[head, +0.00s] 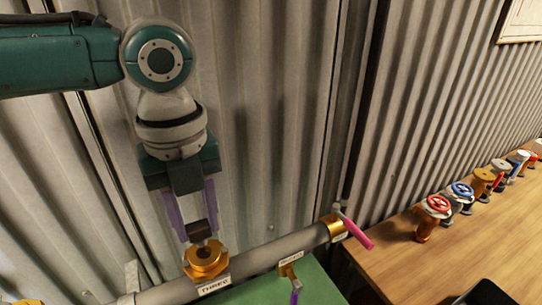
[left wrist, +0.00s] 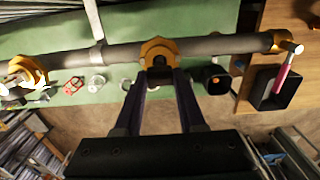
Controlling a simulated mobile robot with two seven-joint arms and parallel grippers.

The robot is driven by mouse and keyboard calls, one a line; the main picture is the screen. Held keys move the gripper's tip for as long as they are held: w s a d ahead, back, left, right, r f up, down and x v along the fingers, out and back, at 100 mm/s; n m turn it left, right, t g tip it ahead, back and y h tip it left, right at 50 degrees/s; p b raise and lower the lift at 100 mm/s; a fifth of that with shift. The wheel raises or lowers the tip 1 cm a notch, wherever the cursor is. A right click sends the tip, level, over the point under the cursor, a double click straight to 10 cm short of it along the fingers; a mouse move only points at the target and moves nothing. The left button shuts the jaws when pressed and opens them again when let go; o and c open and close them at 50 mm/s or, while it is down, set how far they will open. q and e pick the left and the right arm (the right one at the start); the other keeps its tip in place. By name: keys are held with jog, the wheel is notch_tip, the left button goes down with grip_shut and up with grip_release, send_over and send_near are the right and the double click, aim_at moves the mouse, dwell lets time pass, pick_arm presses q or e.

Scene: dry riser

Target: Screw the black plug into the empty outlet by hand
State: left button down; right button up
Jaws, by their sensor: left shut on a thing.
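The black plug (head: 199,231) is a small dark block between the purple fingers of my left gripper (head: 197,222), which points down. The plug sits right over the brass outlet (head: 207,262) on the grey pipe (head: 262,252), above a label that seems to read THREE. I cannot tell whether its thread is engaged in the outlet. In the left wrist view, the fingers of the left gripper (left wrist: 160,74) reach the brass outlet (left wrist: 152,46), with the dark plug (left wrist: 159,61) between their tips. The plug's lower end is hidden. My right gripper is not in view.
A brass fitting with a pink lever (head: 355,233) is on the pipe to the right. A smaller tap (head: 288,270) hangs below the pipe. Several valves, including a red-wheeled one (head: 437,204), stand on a wooden bench (head: 450,255). A corrugated wall (head: 260,120) is close behind.

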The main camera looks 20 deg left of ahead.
pick_arm(q)
jog(key=shift+p, duration=0.55)
dwell(0.9)
jog(key=shift+f+b, duration=1.1)
jog(key=shift+f, duration=0.55)
jog(key=m, duration=0.3)
jog(key=shift+m, duration=1.3)
jog(key=shift+m, duration=1)
jog(key=m, duration=0.3)
jog(key=shift+m+b, duration=0.3)
jog(key=shift+m, duration=0.1)
